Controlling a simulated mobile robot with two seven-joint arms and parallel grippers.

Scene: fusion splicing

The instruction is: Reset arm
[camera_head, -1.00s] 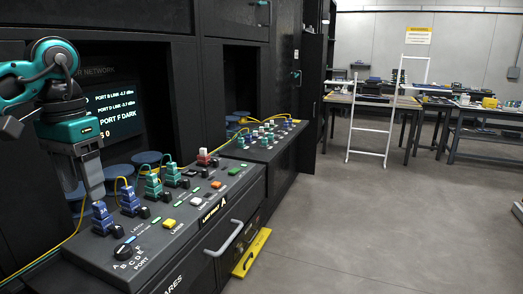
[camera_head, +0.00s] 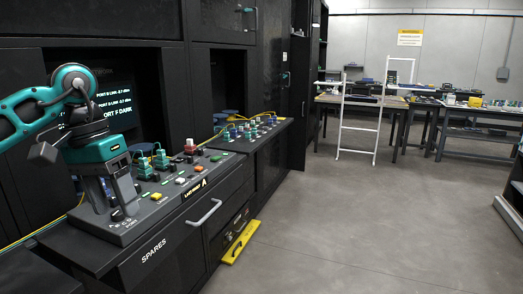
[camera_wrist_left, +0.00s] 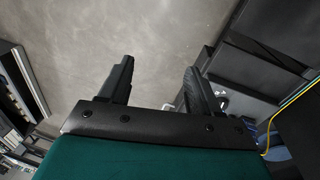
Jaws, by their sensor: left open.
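My left arm comes in from the left in the head view, with a teal wrist. Its gripper (camera_head: 118,205) points down in front of the near end of the black control panel (camera_head: 143,228) and covers part of it. In the left wrist view, the gripper (camera_wrist_left: 158,78) is open. Its two dark fingers stand apart with nothing between them, and grey floor shows beyond. My right gripper is not in view.
Green connectors (camera_head: 161,158) and yellow cables stand on the panel. A drawer handle (camera_head: 204,213) juts out below it. A yellow bar (camera_head: 240,242) lies at the cabinet's foot. A white ladder (camera_head: 361,127) stands before the far tables. The floor (camera_head: 370,230) is clear.

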